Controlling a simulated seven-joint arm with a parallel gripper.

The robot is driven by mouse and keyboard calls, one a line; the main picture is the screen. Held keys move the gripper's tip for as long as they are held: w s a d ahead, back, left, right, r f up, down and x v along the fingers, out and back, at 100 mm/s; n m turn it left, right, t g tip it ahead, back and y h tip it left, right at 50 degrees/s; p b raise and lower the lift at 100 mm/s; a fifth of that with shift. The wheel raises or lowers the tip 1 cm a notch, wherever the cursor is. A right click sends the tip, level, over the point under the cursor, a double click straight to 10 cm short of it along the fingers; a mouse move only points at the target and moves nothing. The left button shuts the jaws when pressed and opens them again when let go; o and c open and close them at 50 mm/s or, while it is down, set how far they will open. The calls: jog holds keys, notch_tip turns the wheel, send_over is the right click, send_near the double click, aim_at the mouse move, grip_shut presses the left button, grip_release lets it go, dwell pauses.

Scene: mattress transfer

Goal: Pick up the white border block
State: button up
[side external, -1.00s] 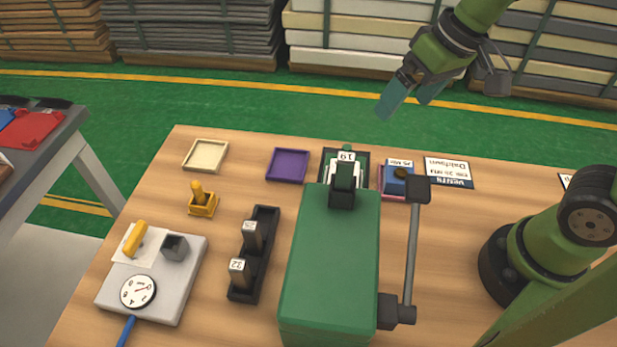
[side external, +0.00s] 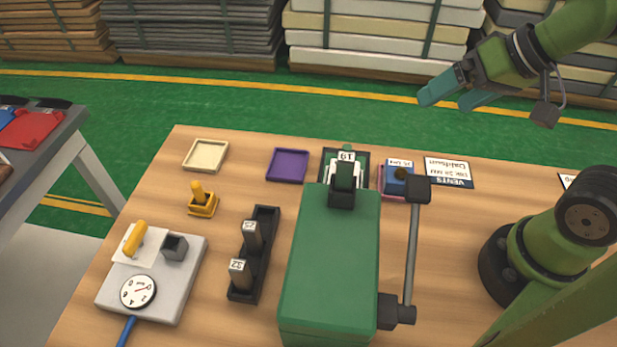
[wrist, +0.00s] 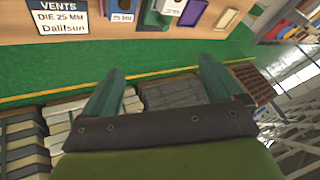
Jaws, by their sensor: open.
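No separate block clearly marked as a white border block can be told apart. A block with a white "19" label (side external: 346,156) stands at the head of the green press (side external: 330,262), and pale parts show just below the label. Two grey blocks with white labels, "25" (side external: 251,235) and "32" (side external: 239,272), stand in a black rack (side external: 264,225). My gripper (side external: 455,97) is open and empty, raised beyond the table's far edge, well apart from all the blocks. In the wrist view, its two teal fingers (wrist: 163,65) are spread with nothing between them.
A cream tray (side external: 206,156), purple tray (side external: 288,165), blue-topped box (side external: 398,180) and "VENTS" card (side external: 448,172) line the far edge. A yellow stamp (side external: 202,200) and gauge plate (side external: 185,300) are left.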

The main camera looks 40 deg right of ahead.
jog(key=w+a+f+m+g+h, duration=0.2)
jog(key=w+a+f+m+g, duration=0.25)
jog(key=w+a+g, duration=0.45)
jog(key=f, duration=0.3)
jog(key=w+f+t, duration=0.1)
jog(key=f, duration=0.3)
jog(key=a+f+t, duration=0.1)
jog(key=f, duration=0.2)
jog(key=shift+w+f+m, duration=0.2)
jog(key=shift+w+m, duration=0.15)
jog(key=shift+w, duration=0.05)
jog(key=shift+w+a+f, duration=0.1)
jog(key=shift+f, duration=1.4)
jog(key=shift+w+a+f, duration=0.1)
jog(key=shift+f, duration=1.35)
jog(key=shift+c, duration=0.4)
jog(key=c, duration=1)
jog(key=shift+r, duration=0.15)
